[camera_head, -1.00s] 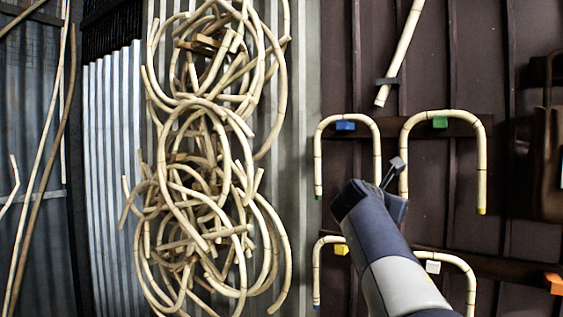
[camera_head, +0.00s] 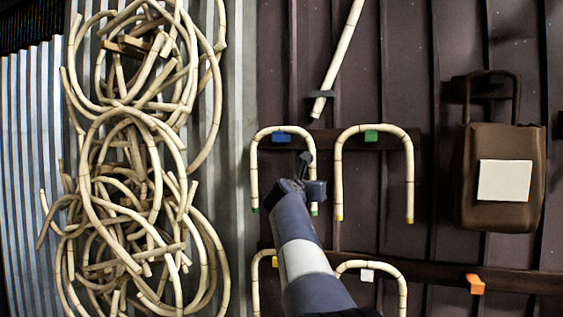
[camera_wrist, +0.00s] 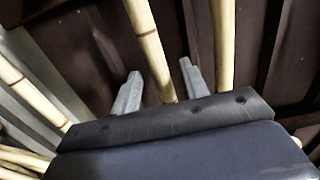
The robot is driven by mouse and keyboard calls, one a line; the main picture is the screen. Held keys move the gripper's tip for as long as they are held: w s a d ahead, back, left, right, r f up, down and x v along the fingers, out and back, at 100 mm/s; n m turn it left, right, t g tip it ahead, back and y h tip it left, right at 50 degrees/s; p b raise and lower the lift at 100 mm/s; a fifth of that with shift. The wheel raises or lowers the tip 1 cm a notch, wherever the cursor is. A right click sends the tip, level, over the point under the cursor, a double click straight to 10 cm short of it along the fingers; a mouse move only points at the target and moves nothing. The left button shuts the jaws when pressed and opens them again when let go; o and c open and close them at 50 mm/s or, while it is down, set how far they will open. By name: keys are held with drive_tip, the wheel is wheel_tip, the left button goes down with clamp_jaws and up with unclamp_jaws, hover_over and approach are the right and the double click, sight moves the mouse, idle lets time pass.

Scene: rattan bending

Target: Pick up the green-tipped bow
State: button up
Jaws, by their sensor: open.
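The green-tipped bow (camera_head: 253,165) is a pale rattan hoop hanging on the blue peg (camera_head: 281,137) in the head view, with both legs pointing down and green at their ends. My gripper (camera_head: 305,166) is in front of it, near its right leg and below the arch. In the wrist view, my gripper (camera_wrist: 160,68) has its two grey fingers apart. A rattan pole (camera_wrist: 147,40) runs down between them in the picture, and another pole (camera_wrist: 222,45) is right of the right finger. No coloured tips show there. I cannot tell whether the fingers touch the rattan.
A yellow-tipped bow (camera_head: 410,175) hangs just right on the green peg (camera_head: 372,136). More bows hang below on yellow (camera_head: 275,261) and white (camera_head: 367,275) pegs. The orange peg (camera_head: 475,284) is bare. A rattan tangle (camera_head: 130,160) is at left, a brown bag (camera_head: 500,215) at right.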

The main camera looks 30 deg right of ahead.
drive_tip(key=shift+x, duration=0.9)
clamp_jaws()
